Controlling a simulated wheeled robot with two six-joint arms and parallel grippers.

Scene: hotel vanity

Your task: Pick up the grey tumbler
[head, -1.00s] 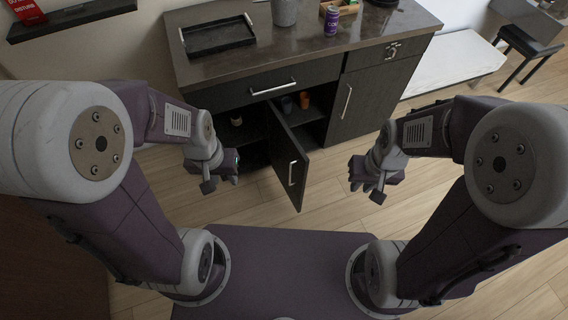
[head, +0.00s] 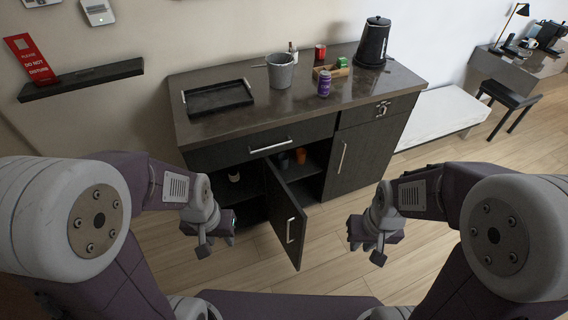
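A small dark grey-blue cup (head: 283,160) stands inside the open cabinet, partly hidden by shadow and the door; it may be the grey tumbler, but I cannot be sure. An orange cup (head: 300,156) stands just right of it. My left gripper (head: 219,241) is in front of the cabinet, left of the open door. My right gripper (head: 369,246) is right of the door, over the floor. Neither gripper touches a cup. The fingers are too small and dark to tell whether they are open.
The open cabinet door (head: 288,222) juts out between my grippers. On the counter (head: 227,118) are a black tray (head: 218,98), a grey bucket (head: 281,74), a purple can (head: 324,84) and a black kettle (head: 373,44).

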